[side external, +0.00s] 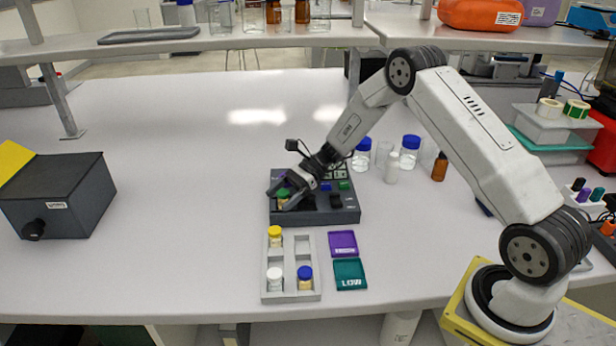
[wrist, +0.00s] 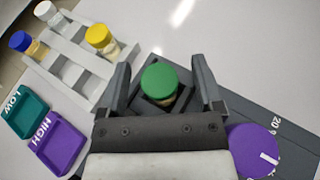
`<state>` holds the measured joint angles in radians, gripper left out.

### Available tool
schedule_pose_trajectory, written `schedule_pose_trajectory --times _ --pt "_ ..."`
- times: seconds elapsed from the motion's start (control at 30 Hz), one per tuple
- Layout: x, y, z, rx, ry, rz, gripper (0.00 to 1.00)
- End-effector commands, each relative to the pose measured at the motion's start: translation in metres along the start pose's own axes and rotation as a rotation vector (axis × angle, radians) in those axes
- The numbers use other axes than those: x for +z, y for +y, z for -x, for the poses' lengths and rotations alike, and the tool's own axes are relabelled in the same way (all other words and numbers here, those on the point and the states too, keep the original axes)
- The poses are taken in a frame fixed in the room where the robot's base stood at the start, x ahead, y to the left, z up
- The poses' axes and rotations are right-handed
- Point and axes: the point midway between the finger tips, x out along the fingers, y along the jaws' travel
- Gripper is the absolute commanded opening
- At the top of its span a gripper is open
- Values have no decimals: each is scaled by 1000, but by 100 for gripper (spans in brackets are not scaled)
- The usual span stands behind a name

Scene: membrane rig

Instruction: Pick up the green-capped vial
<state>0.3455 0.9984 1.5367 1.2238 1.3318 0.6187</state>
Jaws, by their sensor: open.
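The green-capped vial (wrist: 159,84) stands in a square dark socket of the rig, seen from above in the wrist view. In the side view its green cap (side external: 283,193) shows at the left end of the dark rig (side external: 340,213). My gripper (wrist: 158,78) is open, with one finger on each side of the cap. I see a gap between the cap and each finger. In the side view my gripper (side external: 278,193) is low over the rig's left part and partly hides the vial. The vial's lower body is hidden in the socket.
A light rack (side external: 291,287) in front of the rig holds yellow-, white- and blue-capped vials. Purple (side external: 342,243) and teal (side external: 349,274) trays lie right of it. A purple knob (wrist: 252,150) is close to my gripper.

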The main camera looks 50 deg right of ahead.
Motion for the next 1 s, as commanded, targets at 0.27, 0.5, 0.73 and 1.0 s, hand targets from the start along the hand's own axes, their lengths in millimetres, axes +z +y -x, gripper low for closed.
schedule_pose_trajectory --times 0.27,0.5,0.73,1.0 --pt "0 0 0 0 0 0 59" --pt "0 0 0 0 0 0 0" --pt "0 0 0 0 0 0 0" --pt "9 -1 4 -1 0 1 0"
